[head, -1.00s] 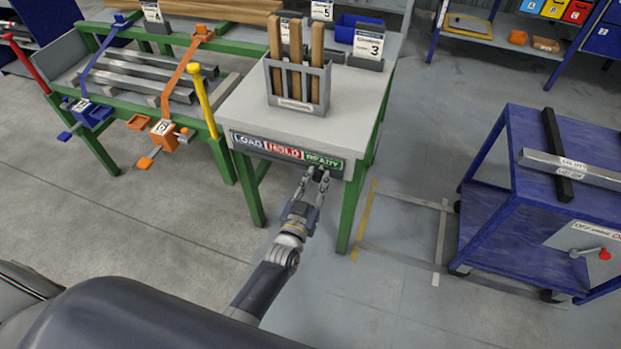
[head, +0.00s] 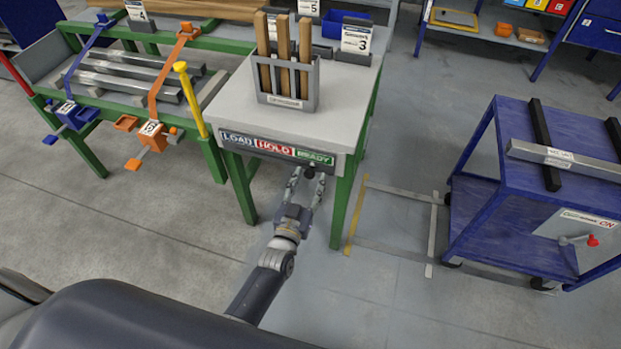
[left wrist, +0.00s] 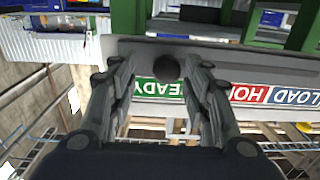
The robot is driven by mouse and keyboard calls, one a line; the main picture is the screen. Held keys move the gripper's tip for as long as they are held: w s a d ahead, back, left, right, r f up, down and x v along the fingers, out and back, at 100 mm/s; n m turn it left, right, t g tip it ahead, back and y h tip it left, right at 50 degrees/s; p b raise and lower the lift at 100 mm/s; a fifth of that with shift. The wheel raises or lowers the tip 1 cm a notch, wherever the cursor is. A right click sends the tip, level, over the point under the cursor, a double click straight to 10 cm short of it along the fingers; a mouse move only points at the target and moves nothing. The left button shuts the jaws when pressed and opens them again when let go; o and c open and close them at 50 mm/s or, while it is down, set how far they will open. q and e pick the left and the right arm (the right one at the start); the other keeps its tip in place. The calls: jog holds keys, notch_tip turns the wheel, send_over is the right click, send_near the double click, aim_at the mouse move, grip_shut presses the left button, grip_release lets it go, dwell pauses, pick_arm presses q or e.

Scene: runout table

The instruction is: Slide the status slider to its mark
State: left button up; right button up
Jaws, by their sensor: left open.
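The status board (head: 276,149) is on the front edge of the grey-topped table, with LOAD, HOLD and READY fields from left to right. The slider's dark round knob (head: 309,172) sits below the READY field (head: 314,157). My left gripper (head: 306,178) is open just in front of the board, its fingers apart near the knob. In the left wrist view the board is upside down, and the knob (left wrist: 167,68) shows between the two open fingers (left wrist: 165,75), with no finger seen closed on it. My right gripper is not in view.
A rack with slats (head: 288,101) stands on the table (head: 225,108). A green frame with metal bars (head: 130,88) and clamps is at the left. A blue cart (head: 580,155) stands at the right. The taped floor (head: 400,220) between is free.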

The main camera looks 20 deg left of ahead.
pick_arm(q)
jog(key=s, duration=1)
jog(key=shift+s, duration=0.35)
jog(key=shift+a, duration=0.1)
jog(key=s+f+m+g+h, duration=0.1)
jog(key=s+f+g, duration=0.4)
jog(key=f, duration=0.7)
jog(key=s+f+m+g, duration=0.1)
jog(key=s+f+g, duration=0.35)
jog(key=f, duration=0.75)
jog(key=s+a+f+g, duration=0.2)
jog(key=s+f, duration=0.3)
jog(key=s, duration=0.4)
jog(key=s+a+f+g+y, duration=0.1)
jog(key=s+a+f+g, duration=0.2)
jog(key=s+f, duration=0.3)
jog(key=s+a+f+g, duration=0.2)
jog(key=s+f, duration=0.3)
jog(key=s, duration=0.8)
jog(key=shift+s+a+f+y, duration=0.15)
jog(key=shift+s+a+y, duration=0.2)
jog(key=shift+a, duration=0.25)
jog(key=shift+g, duration=0.25)
